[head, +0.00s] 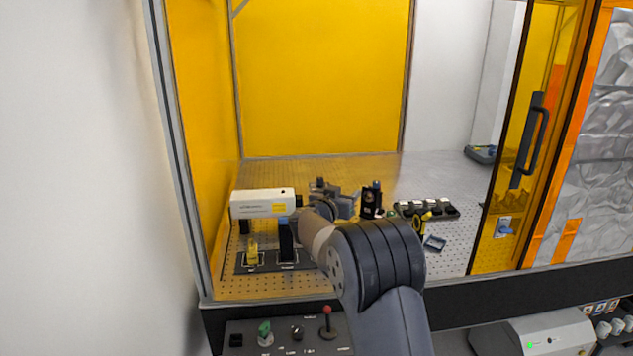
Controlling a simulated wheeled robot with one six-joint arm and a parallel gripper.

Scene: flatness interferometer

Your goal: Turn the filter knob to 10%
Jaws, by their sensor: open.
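My arm reaches up from the bottom middle into the enclosure, and my gripper (342,205) is at its far end, above the perforated optical table (440,262). The gripper is small here and partly hidden by my wrist; it is open, and I see nothing between its jaws. It is close to a black upright optic mount (371,203), just to its right in the picture; I cannot tell if they touch. No knob is readable as the filter knob, and no 10% mark can be made out. The area behind my wrist is hidden.
A white laser box (264,204) stands left of my wrist. A black tray (428,209) with several pale pieces lies to the right. An amber door stands right.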

